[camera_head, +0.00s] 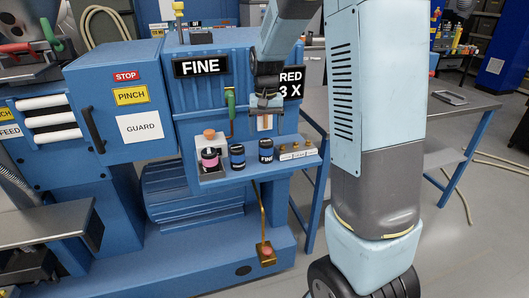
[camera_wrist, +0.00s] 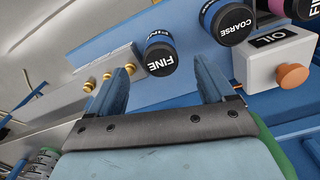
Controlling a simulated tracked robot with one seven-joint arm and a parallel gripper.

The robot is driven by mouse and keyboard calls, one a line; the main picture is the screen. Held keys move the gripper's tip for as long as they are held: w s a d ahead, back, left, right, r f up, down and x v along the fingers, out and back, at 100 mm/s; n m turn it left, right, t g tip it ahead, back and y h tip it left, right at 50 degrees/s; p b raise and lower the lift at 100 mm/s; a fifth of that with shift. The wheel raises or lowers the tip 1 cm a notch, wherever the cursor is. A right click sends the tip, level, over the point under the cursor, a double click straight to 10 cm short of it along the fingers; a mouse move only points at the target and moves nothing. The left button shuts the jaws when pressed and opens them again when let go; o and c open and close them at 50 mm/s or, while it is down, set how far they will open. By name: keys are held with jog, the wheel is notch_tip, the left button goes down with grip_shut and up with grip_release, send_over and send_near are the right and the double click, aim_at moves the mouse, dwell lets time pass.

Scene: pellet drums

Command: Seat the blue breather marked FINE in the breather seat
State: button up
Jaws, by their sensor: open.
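A blue breather with a black cap marked FINE (camera_head: 266,150) stands on the shelf of the blue machine; it also shows in the wrist view (camera_wrist: 160,54). Left of it stands a blue breather marked COARSE (camera_wrist: 235,22), also in the head view (camera_head: 237,157). Further left is a pink-banded one (camera_head: 209,158), whose dark cap seems to read FINE in the wrist view. My gripper (camera_head: 264,122) is open and empty above the shelf. In the wrist view its fingers (camera_wrist: 164,66) stand either side of the blue FINE breather, apart from it. I cannot tell which part is the breather seat.
Several brass fittings (camera_head: 298,152) line the shelf's right end. A grey box marked OIL (camera_wrist: 276,58) carries an orange knob (camera_wrist: 292,77). A green handle (camera_head: 230,103) and a FINE sign (camera_head: 200,66) are on the machine. A brass pedal lever (camera_head: 264,248) is below the shelf.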

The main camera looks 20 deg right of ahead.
aim_at(266, 141)
jog(key=shift+w+d+f, duration=0.1)
jog(key=shift+w+f, duration=0.05)
jog(key=shift+f, duration=3.65)
jog(key=c, duration=1.2)
